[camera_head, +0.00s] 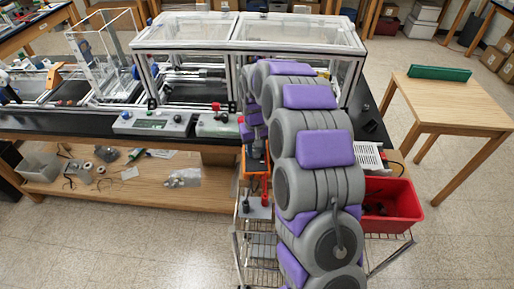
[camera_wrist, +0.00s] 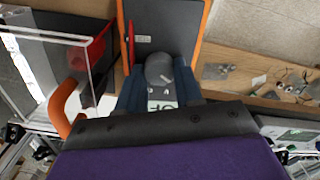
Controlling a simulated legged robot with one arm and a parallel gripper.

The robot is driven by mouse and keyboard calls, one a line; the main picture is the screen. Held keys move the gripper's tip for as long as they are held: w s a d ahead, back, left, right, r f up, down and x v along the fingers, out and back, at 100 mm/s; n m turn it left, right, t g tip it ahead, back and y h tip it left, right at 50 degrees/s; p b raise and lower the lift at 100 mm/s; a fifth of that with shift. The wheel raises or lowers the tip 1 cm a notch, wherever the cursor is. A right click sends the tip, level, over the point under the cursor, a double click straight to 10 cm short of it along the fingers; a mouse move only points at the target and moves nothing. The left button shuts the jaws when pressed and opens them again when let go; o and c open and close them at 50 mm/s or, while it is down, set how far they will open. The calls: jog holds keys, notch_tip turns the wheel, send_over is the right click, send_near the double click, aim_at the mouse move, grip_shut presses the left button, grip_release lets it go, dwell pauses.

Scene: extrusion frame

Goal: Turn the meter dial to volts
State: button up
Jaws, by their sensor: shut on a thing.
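The meter (camera_wrist: 165,18) has a dark face and an orange case, and fills the upper middle of the wrist view. Its round grey dial (camera_wrist: 158,66) carries a pale pointer mark; I cannot tell which setting it marks. A white label (camera_wrist: 161,105) with dark letters shows partly below the dial. My gripper (camera_wrist: 160,84) has its blue fingers on either side of the dial, shut on it. In the head view the orange meter (camera_head: 257,183) stands on the cart, partly hidden by my arm and gripper.
A red bin (camera_head: 398,203) sits at the cart's right. A framed clear enclosure (camera_head: 200,70) and control boxes (camera_head: 155,123) stand on the black bench behind. An orange loop (camera_wrist: 62,105) and a clear panel (camera_wrist: 45,55) are at left in the wrist view.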

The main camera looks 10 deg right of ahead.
jog(key=shift+a, duration=0.35)
jog(key=shift+s+d+m+p, duration=0.1)
jog(key=shift+d+m+p, duration=0.6)
jog(key=shift+m, duration=0.2)
jog(key=shift+d+m+p, duration=0.25)
jog(key=shift+m+p, duration=0.25)
jog(key=shift+m, duration=0.4)
jog(key=m+p, duration=0.1)
jog(key=m, duration=0.1)
jog(key=a+m+p, duration=0.1)
jog(key=m, duration=0.1)
jog(key=shift+a+r, duration=0.1)
jog(key=m, duration=0.1)
jog(key=d+m+p, duration=0.1)
jog(key=m, duration=0.1)
jog(key=shift+a+m+p, duration=0.15)
jog(key=shift+m+p, duration=0.2)
jog(key=shift+m, duration=0.15)
jog(key=shift+a, duration=0.2)
jog(key=shift+d, duration=0.1)
jog(key=o, duration=1)
